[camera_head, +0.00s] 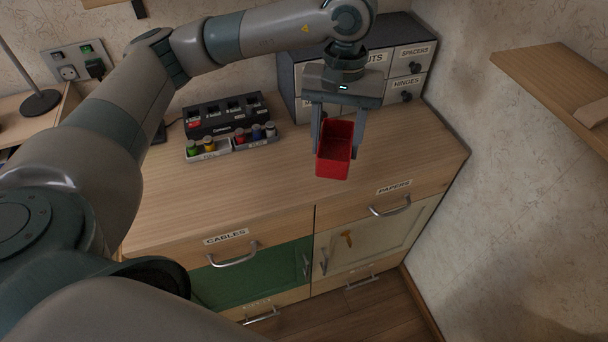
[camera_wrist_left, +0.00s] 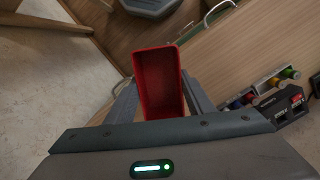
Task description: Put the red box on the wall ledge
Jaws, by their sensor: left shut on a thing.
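My left gripper (camera_head: 337,128) is shut on the red box (camera_head: 333,166), with one finger on each side of it. The box is open-topped and empty as far as I can see, and it is held above the wooden cabinet top. In the left wrist view the red box (camera_wrist_left: 160,82) sits between the fingers of my left gripper (camera_wrist_left: 158,100). The wooden wall ledge (camera_head: 552,84) is on the right wall, to the right of the gripper and apart from it. My right gripper is not in view.
A grey drawer unit (camera_head: 400,62) stands close behind the gripper. A black charger (camera_head: 222,114) and a tray of small coloured items (camera_head: 232,146) are on the cabinet top (camera_head: 240,190) to the left. An object (camera_head: 592,114) lies on the ledge. Space between box and ledge looks clear.

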